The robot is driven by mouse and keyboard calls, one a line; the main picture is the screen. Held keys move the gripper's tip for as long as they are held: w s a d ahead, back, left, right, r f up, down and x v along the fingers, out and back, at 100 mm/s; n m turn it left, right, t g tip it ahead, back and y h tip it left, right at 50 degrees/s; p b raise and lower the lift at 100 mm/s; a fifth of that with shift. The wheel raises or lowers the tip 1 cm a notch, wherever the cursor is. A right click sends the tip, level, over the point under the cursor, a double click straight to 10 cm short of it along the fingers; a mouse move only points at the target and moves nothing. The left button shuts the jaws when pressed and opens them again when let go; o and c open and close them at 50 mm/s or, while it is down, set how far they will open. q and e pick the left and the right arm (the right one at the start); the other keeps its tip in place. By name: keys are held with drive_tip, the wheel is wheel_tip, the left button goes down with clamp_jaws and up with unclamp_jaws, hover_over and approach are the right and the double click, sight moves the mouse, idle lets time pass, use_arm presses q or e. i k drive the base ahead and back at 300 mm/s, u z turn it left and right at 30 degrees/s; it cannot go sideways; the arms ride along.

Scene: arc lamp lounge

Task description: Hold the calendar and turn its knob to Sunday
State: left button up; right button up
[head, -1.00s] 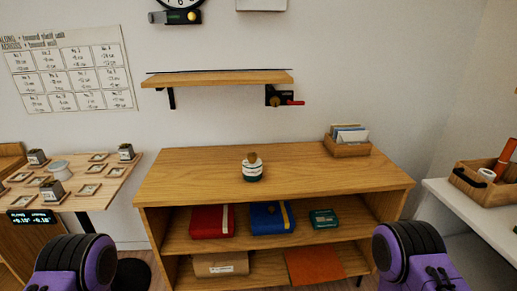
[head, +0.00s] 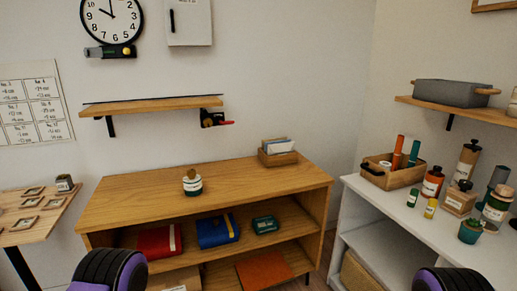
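A small round object (head: 192,183), white and dark green with a wooden knob on top, stands upright on the wooden cabinet (head: 150,200). It may be the calendar, but no day markings are readable at this distance. Nothing touches it. Only purple and black links of my two arms show at the bottom edge, at the left and the right. Neither gripper is in view.
A box of cards (head: 279,153) stands at the cabinet's back right. Red (head: 159,241) and blue (head: 217,231) items lie on its shelf. A white unit (head: 400,205) with bottles stands at right. A wall shelf (head: 152,105) hangs above. The cabinet top is mostly clear.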

sight(192, 173)
drive_tip(key=z, duration=1)
drive_tip(key=i, duration=1.35)
drive_tip(key=u, duration=2.3)
